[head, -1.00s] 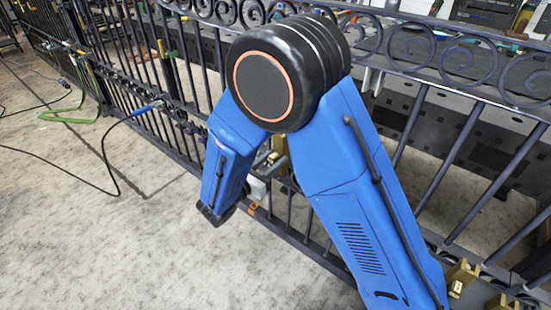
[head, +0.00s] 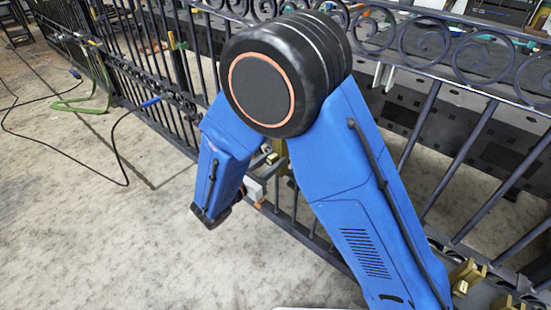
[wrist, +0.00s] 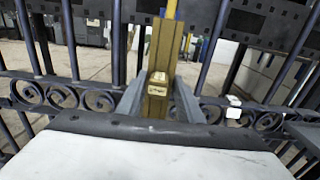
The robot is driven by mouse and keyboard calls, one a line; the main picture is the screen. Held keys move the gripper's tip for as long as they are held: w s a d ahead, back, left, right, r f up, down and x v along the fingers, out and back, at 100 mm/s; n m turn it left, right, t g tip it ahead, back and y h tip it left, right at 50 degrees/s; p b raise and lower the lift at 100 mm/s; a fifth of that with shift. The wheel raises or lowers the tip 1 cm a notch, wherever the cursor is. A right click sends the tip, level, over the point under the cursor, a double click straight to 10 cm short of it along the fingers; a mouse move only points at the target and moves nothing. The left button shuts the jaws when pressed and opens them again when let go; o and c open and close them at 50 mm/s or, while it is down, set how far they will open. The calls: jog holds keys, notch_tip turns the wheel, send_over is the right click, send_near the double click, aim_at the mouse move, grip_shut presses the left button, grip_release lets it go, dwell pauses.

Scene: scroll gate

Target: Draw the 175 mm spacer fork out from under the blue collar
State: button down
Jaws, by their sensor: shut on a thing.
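In the wrist view my gripper (wrist: 158,100) has its two grey fingers closed on either side of an upright brass-coloured piece (wrist: 158,80). It looks like the spacer fork. A small pale label sits on its near face, too small to read. A thin yellow strip (wrist: 171,9) rises above it. In the head view my own blue arm hides most of the gripper area; some brass (head: 279,148) shows between the arm links.
A dark iron gate with scrollwork (head: 385,30) runs across the head view, close behind my arm. Brass brackets (head: 466,274) sit low on it at the right. A black cable (head: 117,150) and a green frame (head: 85,105) are at the left. The pale floor at front left is clear.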

jog(key=shift+v, duration=2.2)
